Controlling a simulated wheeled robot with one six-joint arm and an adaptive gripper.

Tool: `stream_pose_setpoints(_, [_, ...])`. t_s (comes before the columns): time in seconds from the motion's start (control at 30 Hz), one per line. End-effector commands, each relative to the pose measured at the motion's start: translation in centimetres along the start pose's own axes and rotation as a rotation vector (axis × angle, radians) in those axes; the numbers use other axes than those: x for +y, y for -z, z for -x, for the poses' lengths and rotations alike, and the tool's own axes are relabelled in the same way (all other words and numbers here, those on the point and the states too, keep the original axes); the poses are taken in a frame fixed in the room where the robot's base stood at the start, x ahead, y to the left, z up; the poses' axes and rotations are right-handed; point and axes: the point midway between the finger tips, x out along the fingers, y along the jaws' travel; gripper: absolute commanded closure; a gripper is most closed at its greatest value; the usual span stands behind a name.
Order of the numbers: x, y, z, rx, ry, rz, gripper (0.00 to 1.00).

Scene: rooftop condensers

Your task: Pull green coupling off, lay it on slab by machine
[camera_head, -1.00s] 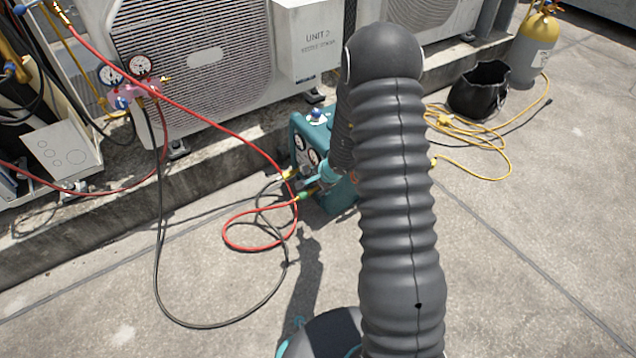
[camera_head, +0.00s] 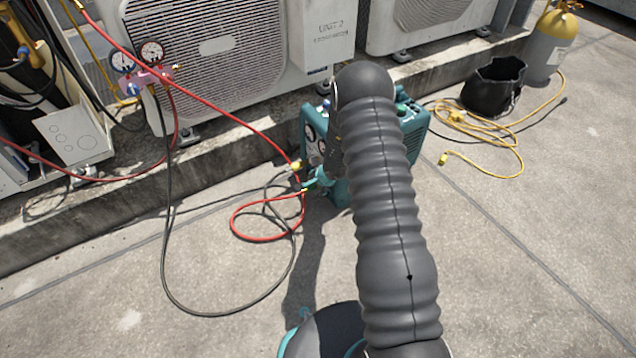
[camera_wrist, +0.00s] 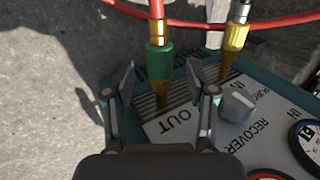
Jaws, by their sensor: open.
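The green coupling (camera_wrist: 160,62) sits upright on a brass port beside the OUT label in the wrist view, with a red hose running from its brass top. The port belongs to the teal machine (camera_head: 413,130), which stands on the concrete slab (camera_head: 480,270) beside the plinth. My gripper (camera_wrist: 162,72) is open, one finger on each side of the green coupling, with visible gaps to both. In the head view my gripper (camera_head: 316,181) is small and partly hidden by my arm, low at the machine's front left.
A yellow coupling (camera_wrist: 236,36) stands close to the right on the IN port, near a grey knob (camera_wrist: 238,102). Red and black hoses (camera_head: 265,238) loop on the ground at left. Front concrete is clear.

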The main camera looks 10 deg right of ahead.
Motion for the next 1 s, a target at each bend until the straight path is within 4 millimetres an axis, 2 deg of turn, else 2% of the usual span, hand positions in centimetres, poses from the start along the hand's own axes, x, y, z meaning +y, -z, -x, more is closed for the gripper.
stream_pose_setpoints(0.27, [-0.01, 0.0, -0.17, 0.0, 0.0, 0.0, 0.44])
stream_pose_setpoints(0.3, [-0.01, 0.0, -0.17, 0.0, 0.0, 0.0, 0.46])
stream_pose_setpoints(0.5, [-0.01, -0.01, -0.16, 0.0, 0.0, 0.0, 0.96])
stream_pose_setpoints(0.53, [-0.01, -0.01, -0.16, 0.0, 0.0, 0.001, 1.0])
stream_pose_setpoints(0.6, [-0.01, -0.01, -0.16, 0.0, 0.0, 0.001, 1.0])
stream_pose_setpoints(0.63, [-0.01, 0.0, -0.16, 0.0, 0.0, 0.001, 0.81])
stream_pose_setpoints(0.7, [-0.01, 0.0, -0.16, 0.0, 0.0, 0.0, 0.98])
stream_pose_setpoints(1.0, [0.01, -0.11, -0.21, 0.0, 0.0, 0.001, 1.0])
